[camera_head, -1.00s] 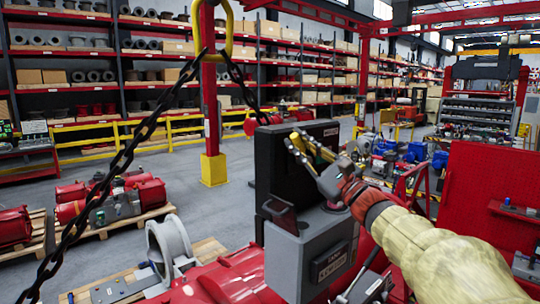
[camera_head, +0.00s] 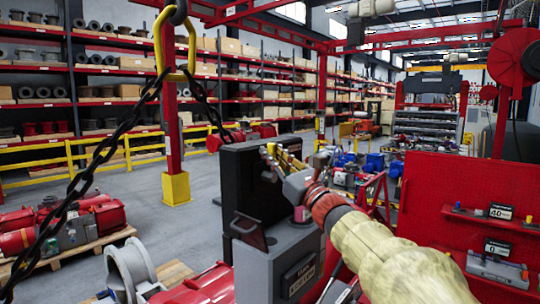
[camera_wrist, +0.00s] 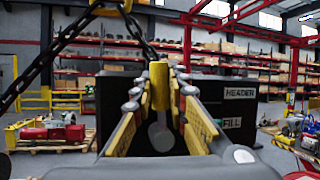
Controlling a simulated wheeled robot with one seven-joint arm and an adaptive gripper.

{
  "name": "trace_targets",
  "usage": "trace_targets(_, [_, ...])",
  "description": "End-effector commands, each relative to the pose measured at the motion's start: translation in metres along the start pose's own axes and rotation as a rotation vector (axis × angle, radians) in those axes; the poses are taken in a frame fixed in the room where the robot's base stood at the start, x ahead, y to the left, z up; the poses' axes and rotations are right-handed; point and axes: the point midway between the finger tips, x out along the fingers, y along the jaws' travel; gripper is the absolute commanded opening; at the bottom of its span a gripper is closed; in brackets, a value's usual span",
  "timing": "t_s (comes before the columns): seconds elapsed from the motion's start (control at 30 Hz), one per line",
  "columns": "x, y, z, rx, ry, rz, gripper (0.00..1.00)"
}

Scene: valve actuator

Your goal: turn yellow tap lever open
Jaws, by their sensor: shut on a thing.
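The yellow tap lever (camera_wrist: 159,86) stands upright between my finger pads in the wrist view, with a round grey part below it. It is in front of the black panel (camera_wrist: 110,100), which carries HEADER and FILL labels. My gripper (camera_wrist: 168,82) is shut on the lever, with one finger on each side. In the head view my gripper (camera_head: 268,152) reaches from the right to the face of the black panel (camera_head: 235,175). There the fingers and wrist hide the lever, and I cannot tell its angle.
A grey cabinet (camera_head: 282,268) stands under the panel, below my wrist. A dark chain (camera_head: 95,175) hangs from a yellow ring at the left. A red pegboard (camera_head: 470,190) is on the right. Red machines on pallets (camera_head: 75,225) are on the floor at left.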

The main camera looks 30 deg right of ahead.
Motion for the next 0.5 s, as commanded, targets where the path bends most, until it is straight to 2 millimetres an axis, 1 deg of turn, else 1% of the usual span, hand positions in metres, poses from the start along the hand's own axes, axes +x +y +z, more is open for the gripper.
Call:
trace_targets(0.33, [-0.0002, -0.0008, -0.0018, 0.003, 0.003, -0.002, 0.00])
trace_targets(0.37, [-0.0003, -0.0008, -0.0019, 0.003, 0.003, -0.002, 0.15])
trace_targets(0.5, [-0.0002, -0.0007, -0.0017, 0.002, 0.003, -0.002, 0.23])
